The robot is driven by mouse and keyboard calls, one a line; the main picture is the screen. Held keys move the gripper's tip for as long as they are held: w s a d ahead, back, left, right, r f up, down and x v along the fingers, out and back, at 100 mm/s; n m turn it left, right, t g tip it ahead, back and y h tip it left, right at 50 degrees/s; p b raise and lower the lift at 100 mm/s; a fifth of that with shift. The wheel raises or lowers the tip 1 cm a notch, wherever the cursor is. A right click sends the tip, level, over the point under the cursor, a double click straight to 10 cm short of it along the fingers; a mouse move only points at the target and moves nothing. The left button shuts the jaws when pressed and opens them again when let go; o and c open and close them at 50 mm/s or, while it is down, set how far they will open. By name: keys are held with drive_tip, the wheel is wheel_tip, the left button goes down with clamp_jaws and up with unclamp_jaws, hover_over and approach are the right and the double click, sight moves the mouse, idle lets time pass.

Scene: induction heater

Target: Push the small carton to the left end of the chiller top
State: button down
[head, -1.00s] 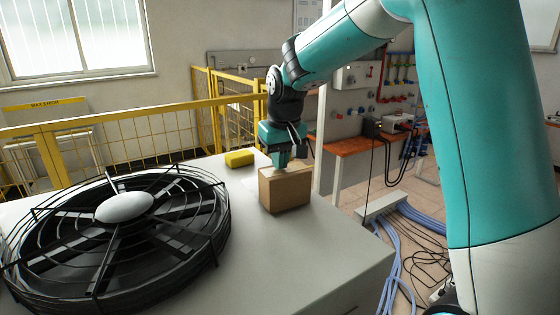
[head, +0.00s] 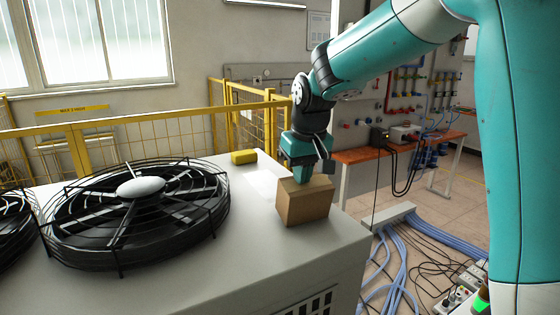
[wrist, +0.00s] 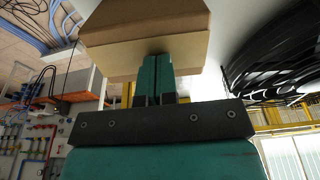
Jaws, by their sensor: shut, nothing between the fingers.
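The small carton (head: 305,203) is a plain brown box standing upright on the light grey chiller top (head: 255,245), near its right end. My gripper (head: 300,180) is shut and empty, pointing down at the far side of the carton, which hides the fingertips in the head view. In the wrist view the closed fingers (wrist: 155,75) end against or very near a face of the carton (wrist: 145,30); I cannot tell if they touch. The left end of the chiller top is out of view.
A round black fan guard (head: 140,212) covers the chiller top left of the carton, with a second fan guard (head: 12,230) beyond. A yellow block (head: 244,157) lies near the back edge. A yellow fence (head: 150,120) stands behind. Cables (head: 390,260) lie on the floor at right.

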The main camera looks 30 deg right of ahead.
drive_tip(key=shift+s+f+g, duration=0.3)
drive_tip(key=shift+s+f, duration=0.3)
drive_tip(key=shift+f, duration=0.2)
drive_tip(key=shift+w+r+p, duration=0.1)
drive_tip(key=shift+r+p, duration=0.7)
drive_tip(key=shift+r, duration=0.2)
drive_tip(key=s+b, duration=0.4)
drive_tip(key=s, duration=0.8)
drive_tip(key=s+a+f+n+g+y+b, duration=0.1)
drive_tip(key=s+a+f+n+y, duration=0.1)
drive_tip(key=s+a, duration=0.4)
drive_tip(key=s+a+f+n+y+b, duration=0.1)
drive_tip(key=s+a+f+n, duration=0.3)
drive_tip(key=a, duration=0.6)
drive_tip(key=shift+s+a+f+n+g+y, duration=0.25)
drive_tip(key=shift+s+a+n+g+y, duration=0.15)
drive_tip(key=shift+s+n+y, duration=0.45)
